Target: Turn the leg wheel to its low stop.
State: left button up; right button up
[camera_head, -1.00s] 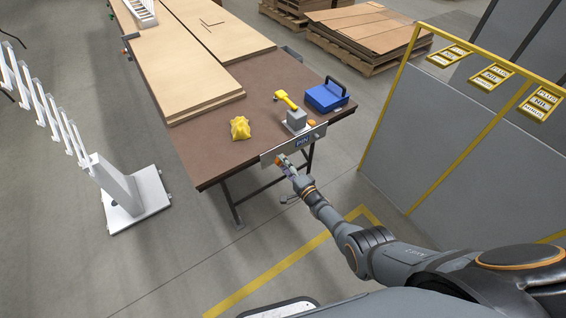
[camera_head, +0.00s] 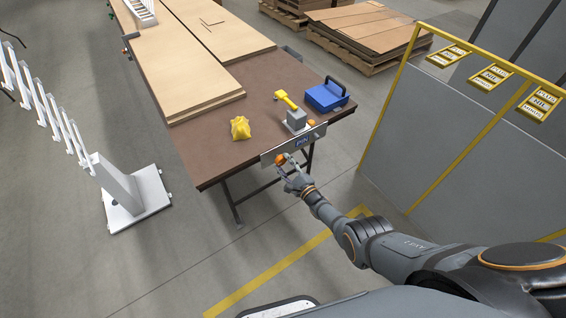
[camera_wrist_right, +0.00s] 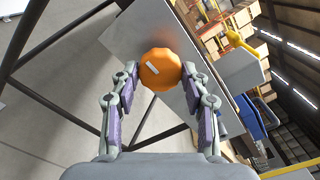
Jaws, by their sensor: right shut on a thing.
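The leg wheel, an orange scalloped knob (camera_head: 281,159), is at the front of the grey plate marked PIN on the table's near edge. It fills the middle of the right wrist view (camera_wrist_right: 162,72), with a short white mark on its face, slanting. My right gripper (camera_head: 284,168) is shut on the wheel. In the right wrist view its two fingers (camera_wrist_right: 160,84) press on opposite sides of the rim. The wheel's shaft is hidden behind it. My left gripper is not in view.
The brown table (camera_head: 205,155) carries boards (camera_head: 185,75), a yellow bag (camera_head: 240,128), a grey block with a yellow handle (camera_head: 296,118) and a blue case (camera_head: 326,96). A white rack (camera_head: 130,195) stands left and grey panels (camera_head: 440,130) right. Floor between is clear.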

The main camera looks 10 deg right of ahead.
jog(key=shift+m, duration=0.4)
jog(key=m, duration=0.4)
jog(key=o, duration=1.2)
jog(key=shift+s+d+r+p, duration=0.1)
jog(key=shift+s+d+p, duration=0.1)
jog(key=shift+s+p, duration=0.3)
jog(key=p+v, duration=0.2)
jog(key=v, duration=0.3)
